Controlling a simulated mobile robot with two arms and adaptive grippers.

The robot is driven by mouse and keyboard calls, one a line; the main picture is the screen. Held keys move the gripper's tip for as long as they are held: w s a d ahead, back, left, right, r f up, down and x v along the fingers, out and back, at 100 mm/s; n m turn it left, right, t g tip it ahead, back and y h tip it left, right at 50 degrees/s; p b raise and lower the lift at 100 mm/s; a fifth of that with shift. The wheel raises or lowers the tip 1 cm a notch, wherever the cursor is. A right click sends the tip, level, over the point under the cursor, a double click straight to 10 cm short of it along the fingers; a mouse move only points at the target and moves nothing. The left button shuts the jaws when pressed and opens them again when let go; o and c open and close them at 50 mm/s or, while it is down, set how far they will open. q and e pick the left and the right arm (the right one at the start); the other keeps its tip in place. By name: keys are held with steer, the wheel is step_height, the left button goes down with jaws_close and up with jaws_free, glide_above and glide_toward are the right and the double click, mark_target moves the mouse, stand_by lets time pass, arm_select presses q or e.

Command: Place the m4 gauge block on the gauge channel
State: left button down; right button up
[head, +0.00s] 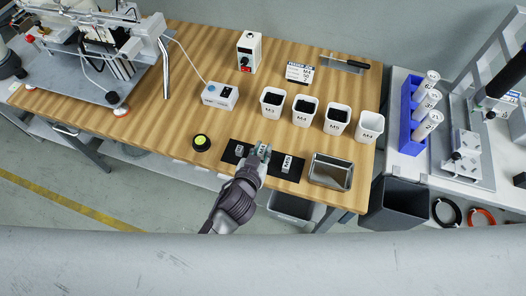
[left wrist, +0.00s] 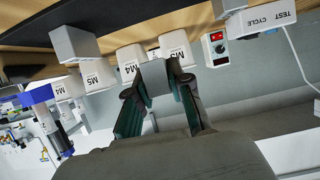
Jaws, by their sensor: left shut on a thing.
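My left gripper (head: 262,150) reaches in from below over the table's front edge. It is shut on a small grey block, the m4 gauge block (left wrist: 157,78), which shows between the fingers in the left wrist view. Its label cannot be read. A black strip (head: 268,171) lies along the front of the table, with a block marked M3 (head: 239,150) left of the gripper and one marked M5 (head: 287,163) right of it. The strip may be the gauge channel; I cannot tell for sure. Whether the held block touches it is hidden. My right gripper is not in view.
Several labelled white bins (head: 305,110) stand behind the strip. A metal tray (head: 330,172) is close on the right, a yellow-topped black button (head: 201,142) on the left. A TEST CYCLE box (left wrist: 265,18) and a red-switch box (head: 248,52) stand farther back.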

arm_select(q)
steer(key=d+r+v, duration=0.1)
steer(key=r+v, duration=0.1)
steer(key=v, duration=1)
steer(key=w+a+r+n+y, duration=0.2)
steer(key=w+a+r, duration=0.3)
steer(key=a+r, duration=0.3)
steer(key=w+a+r+n+y, duration=0.2)
steer(key=w+a+r, duration=0.2)
steer(key=a+r, duration=0.4)
steer(key=s+d+f+m+h, duration=0.2)
steer(key=s+d+f, duration=0.2)
steer(key=d+f, duration=0.4)
steer(key=s+d+f+m+h, duration=0.2)
steer(key=s+d+f, duration=0.2)
steer(key=d+f, duration=0.4)
steer(key=shift+s+f+b, duration=0.25)
steer(key=shift+s+b, duration=0.1)
steer(key=shift+s, duration=0.05)
